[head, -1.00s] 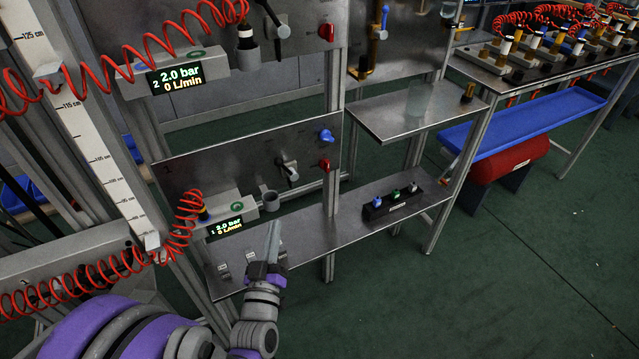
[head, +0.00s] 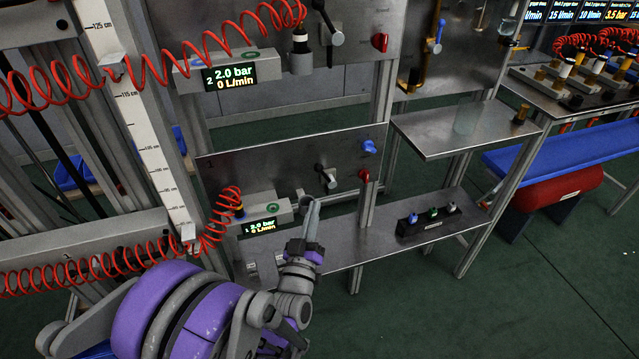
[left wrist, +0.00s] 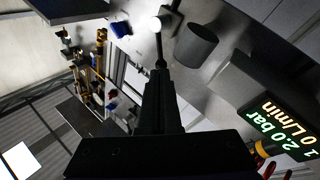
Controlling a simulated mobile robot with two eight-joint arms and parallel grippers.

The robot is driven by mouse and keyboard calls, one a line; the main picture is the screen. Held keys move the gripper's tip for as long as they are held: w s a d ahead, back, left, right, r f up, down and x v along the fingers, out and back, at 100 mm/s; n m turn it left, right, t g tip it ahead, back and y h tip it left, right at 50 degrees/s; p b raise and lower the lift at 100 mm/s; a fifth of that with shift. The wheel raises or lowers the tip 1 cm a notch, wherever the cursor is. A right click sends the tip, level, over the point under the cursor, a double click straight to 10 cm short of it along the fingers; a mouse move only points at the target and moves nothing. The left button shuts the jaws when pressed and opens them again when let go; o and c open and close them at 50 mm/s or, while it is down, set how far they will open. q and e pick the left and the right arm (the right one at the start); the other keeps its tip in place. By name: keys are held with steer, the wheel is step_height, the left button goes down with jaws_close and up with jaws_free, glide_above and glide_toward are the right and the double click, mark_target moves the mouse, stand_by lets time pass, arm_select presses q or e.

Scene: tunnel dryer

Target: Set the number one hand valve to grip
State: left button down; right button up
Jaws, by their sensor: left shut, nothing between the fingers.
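The number one hand valve (head: 327,178) is on the lower steel panel marked 1. It has a pale hub, and its dark lever slants up and left. My left gripper (head: 313,208) is shut and empty, its narrow fingers pointing up just below the valve, beside a small grey cup. In the left wrist view, the shut fingers (left wrist: 160,72) point at the valve's dark stem and bright round part (left wrist: 155,25). Whether they touch it I cannot tell. Any grip label is too small to read. My right gripper is not in view.
The grey cup (head: 307,196) and the number one display (head: 261,226), reading 2.0 bar and 0 L/min, are left of the valve. A blue knob (head: 368,147) and red knob (head: 364,175) are to its right. A red coiled hose (head: 222,215) hangs at left.

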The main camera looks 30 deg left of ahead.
mark_target(325, 175)
arm_select(q)
steer(key=x, duration=0.7)
steer(key=shift+w, duration=0.3)
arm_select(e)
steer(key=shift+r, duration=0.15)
